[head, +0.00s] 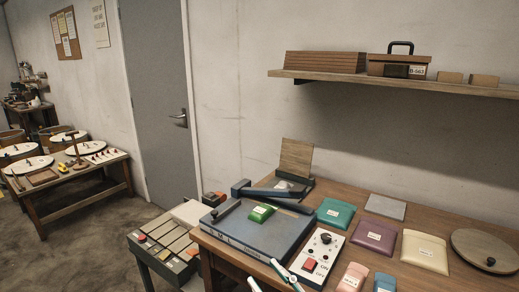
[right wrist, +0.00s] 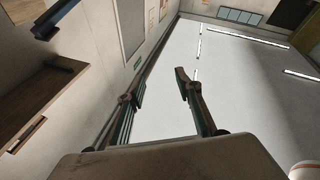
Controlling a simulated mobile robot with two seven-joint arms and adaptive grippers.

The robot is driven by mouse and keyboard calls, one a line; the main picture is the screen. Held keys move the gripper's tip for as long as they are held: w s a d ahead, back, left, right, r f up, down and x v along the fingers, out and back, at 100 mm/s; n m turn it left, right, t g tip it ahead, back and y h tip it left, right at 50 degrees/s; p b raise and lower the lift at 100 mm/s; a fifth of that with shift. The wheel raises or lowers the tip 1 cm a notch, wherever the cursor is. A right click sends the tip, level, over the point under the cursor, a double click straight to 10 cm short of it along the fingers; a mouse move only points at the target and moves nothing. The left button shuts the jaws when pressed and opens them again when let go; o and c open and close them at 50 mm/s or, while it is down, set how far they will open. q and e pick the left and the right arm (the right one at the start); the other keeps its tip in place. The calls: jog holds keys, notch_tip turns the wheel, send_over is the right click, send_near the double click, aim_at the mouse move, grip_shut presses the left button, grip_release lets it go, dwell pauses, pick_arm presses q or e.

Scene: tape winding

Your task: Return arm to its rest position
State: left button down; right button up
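My right gripper (head: 262,271) shows at the bottom edge of the head view, in front of the wooden workbench (head: 345,193). Only its pale finger parts show there; the rest of the arm is below the picture. In the right wrist view the two fingers of this gripper (right wrist: 160,78) stand well apart with nothing between them. Behind them are wall and ceiling with light strips, so the gripper points away from the bench top. My left gripper is in neither view.
On the bench are a blue-grey flat machine (head: 255,235) bearing a green block (head: 261,213), a switch box (head: 318,256) with a red button, several coloured pouches and a round wooden disc (head: 487,249). A shelf (head: 400,80) hangs above. A side stand (head: 165,246) is left.

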jog(key=s+d+f+m+h, duration=0.1)
jog(key=d+f+m+h, duration=0.3)
jog(key=f, duration=0.4)
jog(key=s+d+f+m+h, duration=0.1)
jog(key=s+d+f+h, duration=0.1)
jog(key=d+f+h, duration=0.45)
jog(key=s+d+f+m+g, duration=0.1)
jog(key=s+d+f, duration=0.3)
jog(key=f, duration=0.5)
jog(key=s+d+f+m+g+h, duration=0.1)
jog(key=s+d+f+g, duration=0.2)
jog(key=s+f, duration=0.4)
jog(key=shift+s+d+f+g, duration=0.35)
jog(key=shift+f+g, duration=0.45)
jog(key=shift+f, duration=0.05)
